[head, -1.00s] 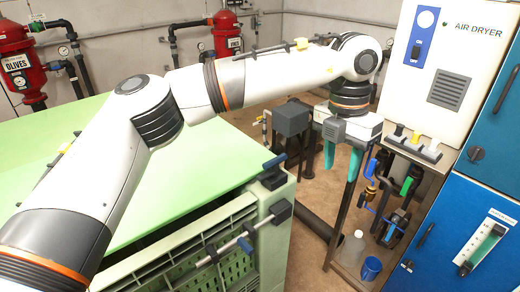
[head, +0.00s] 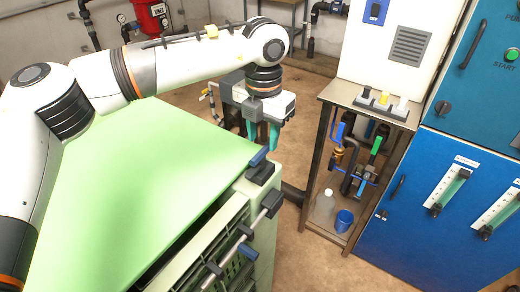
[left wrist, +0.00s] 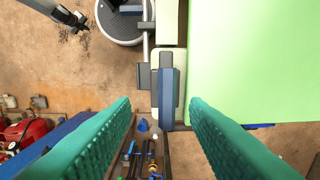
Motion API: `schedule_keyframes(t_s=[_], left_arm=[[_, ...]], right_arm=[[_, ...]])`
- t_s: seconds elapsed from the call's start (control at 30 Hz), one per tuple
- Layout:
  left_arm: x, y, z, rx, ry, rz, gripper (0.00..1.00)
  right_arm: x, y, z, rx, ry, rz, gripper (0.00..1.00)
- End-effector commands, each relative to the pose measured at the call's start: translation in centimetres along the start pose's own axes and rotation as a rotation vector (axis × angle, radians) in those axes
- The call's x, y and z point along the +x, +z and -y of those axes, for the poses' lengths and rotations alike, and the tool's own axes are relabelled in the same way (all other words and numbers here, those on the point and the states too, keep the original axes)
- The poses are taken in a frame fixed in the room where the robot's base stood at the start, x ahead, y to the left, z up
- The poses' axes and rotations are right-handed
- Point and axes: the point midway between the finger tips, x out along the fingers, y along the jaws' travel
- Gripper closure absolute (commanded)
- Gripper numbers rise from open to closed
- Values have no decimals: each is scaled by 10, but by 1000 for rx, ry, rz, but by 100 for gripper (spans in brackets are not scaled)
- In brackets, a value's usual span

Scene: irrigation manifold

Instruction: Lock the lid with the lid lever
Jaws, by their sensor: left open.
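The green lid (head: 150,170) covers a large pale green crate, with a dark gap showing along its front edge. The lid lever, with a blue handle (head: 258,156) on a dark base, sits at the lid's right corner. My left gripper (head: 262,142) is open and empty just behind and above the lever in the head view. In the left wrist view, the lever's blue handle (left wrist: 175,95) shows between and beyond the teal fingers, apart from both, and the lid (left wrist: 250,60) fills the upper right. My right gripper is not in view.
A metal bar with dark clamps (head: 240,240) runs along the crate's front. A metal stand (head: 325,150) with valves, a bottle and a blue cup (head: 344,220) stands right. Blue cabinets (head: 440,200) are farther right. The floor between crate and stand is clear.

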Motion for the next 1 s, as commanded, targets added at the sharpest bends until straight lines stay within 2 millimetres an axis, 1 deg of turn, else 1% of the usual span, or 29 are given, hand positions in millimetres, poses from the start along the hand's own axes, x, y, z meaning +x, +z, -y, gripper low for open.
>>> schedule_keyframes(t_s=[0.03, 0.2, 0.4, 0.53, 0.77, 1.0], left_arm=[[7, 2, 0, 0, 2, 5, 59], [39, 1, 1, -1, 1, 4, 59], [62, 0, 0, -1, 1, 2, 59], [66, 0, 0, -1, 1, 0, 59], [67, 0, 0, -1, 1, -1, 59], [67, 0, 1, -2, 1, 0, 98]], right_arm=[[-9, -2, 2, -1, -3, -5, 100], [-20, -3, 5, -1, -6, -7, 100], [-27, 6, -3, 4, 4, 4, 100], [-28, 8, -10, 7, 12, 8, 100], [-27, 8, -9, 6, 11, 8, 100], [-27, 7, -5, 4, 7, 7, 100]])
